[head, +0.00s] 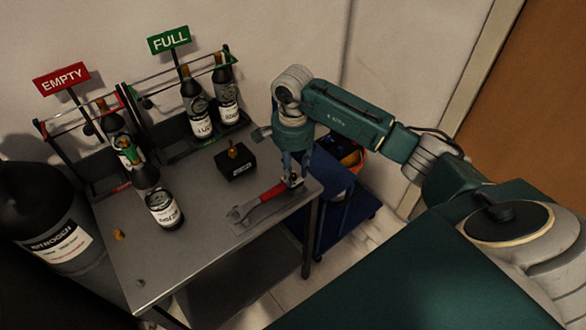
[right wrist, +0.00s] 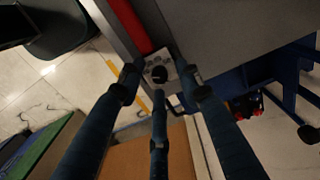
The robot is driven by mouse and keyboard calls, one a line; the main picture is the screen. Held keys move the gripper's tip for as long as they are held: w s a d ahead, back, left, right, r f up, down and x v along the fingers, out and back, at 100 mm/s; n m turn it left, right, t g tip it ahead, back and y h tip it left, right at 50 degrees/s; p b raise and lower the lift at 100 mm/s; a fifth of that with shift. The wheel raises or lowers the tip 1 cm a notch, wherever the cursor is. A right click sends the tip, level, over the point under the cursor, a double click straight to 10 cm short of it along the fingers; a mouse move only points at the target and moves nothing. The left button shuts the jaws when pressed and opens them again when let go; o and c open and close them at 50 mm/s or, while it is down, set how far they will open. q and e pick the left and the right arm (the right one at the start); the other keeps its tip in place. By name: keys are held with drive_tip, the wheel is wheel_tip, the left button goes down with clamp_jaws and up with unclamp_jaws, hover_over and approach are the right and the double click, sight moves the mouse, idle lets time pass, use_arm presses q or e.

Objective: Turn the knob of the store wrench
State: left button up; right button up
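The store wrench (head: 263,199) lies flat near the front right edge of the grey table, with an open-jawed metal head and a red handle. Its red handle also shows in the right wrist view (right wrist: 128,22). At the handle's end is a light plate with a small dark knob (right wrist: 159,74). My right gripper (head: 292,177) points down over that end. In the right wrist view its three fingers (right wrist: 160,86) are spread around the knob, with gaps visible; contact cannot be told. My left gripper is not in view.
A bottle (head: 164,208) and a black box (head: 235,162) stand on the table (head: 190,262). Behind are the EMPTY rack (head: 120,189) and FULL rack (head: 176,154), both holding bottles. A nitrogen cylinder (head: 30,215) stands left, a blue cart (head: 325,215) right. The table's front is mostly clear.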

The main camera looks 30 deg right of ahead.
drive_tip(key=shift+c, duration=0.5)
clamp_jaws()
drive_tip(key=m+b, duration=0.1)
drive_tip(key=m, duration=0.2)
drive_tip(key=m+b, duration=0.1)
drive_tip(key=m, duration=0.3)
drive_tip(key=shift+m, duration=0.3)
drive_tip(key=m, duration=0.4)
drive_tip(key=shift+b, duration=0.3)
drive_tip(key=shift+m, duration=2)
